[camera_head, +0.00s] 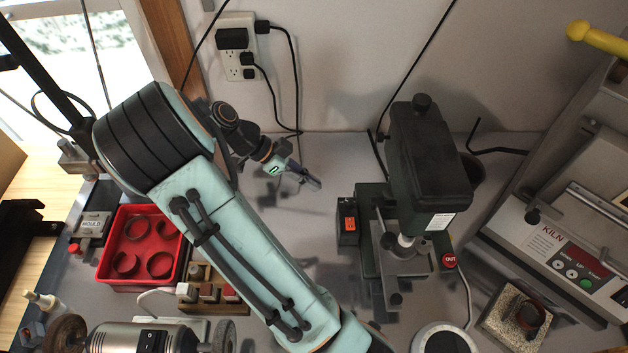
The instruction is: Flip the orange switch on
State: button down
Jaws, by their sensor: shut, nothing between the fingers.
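The orange switch (350,224) is a small orange-red piece on the face of a dark box at the left side of the green drill press (430,165). Its on or off position is too small to tell. My gripper (316,184) is shut and empty. It is up and to the left of the switch, apart from it, with its fingers pointing right and down. My pale green arm reaches from the bottom middle to the upper left and bends back to the gripper.
A red tray (108,268) with several dark rings stands at the left. A bench grinder (130,338) is at the bottom left. The kiln (560,258) fills the right side. A power strip (234,48) with cables hangs on the back wall. The grey bench between gripper and switch looks clear.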

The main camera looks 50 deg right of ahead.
jog(key=shift+s+a+r, duration=0.1)
jog(key=shift+s+a, duration=0.25)
send_over(355, 227)
jog(key=w+a, duration=0.1)
jog(key=w, duration=0.1)
notch_tip(355, 227, down, 7)
jog(key=shift+w+a+r, duration=0.1)
jog(key=shift+a+r, duration=0.05)
jog(key=f, duration=0.3)
jog(key=shift+s+f, duration=0.2)
jog(key=shift+s, duration=0.05)
jog(key=shift+a+f, duration=0.1)
jog(key=shift+f, duration=0.35)
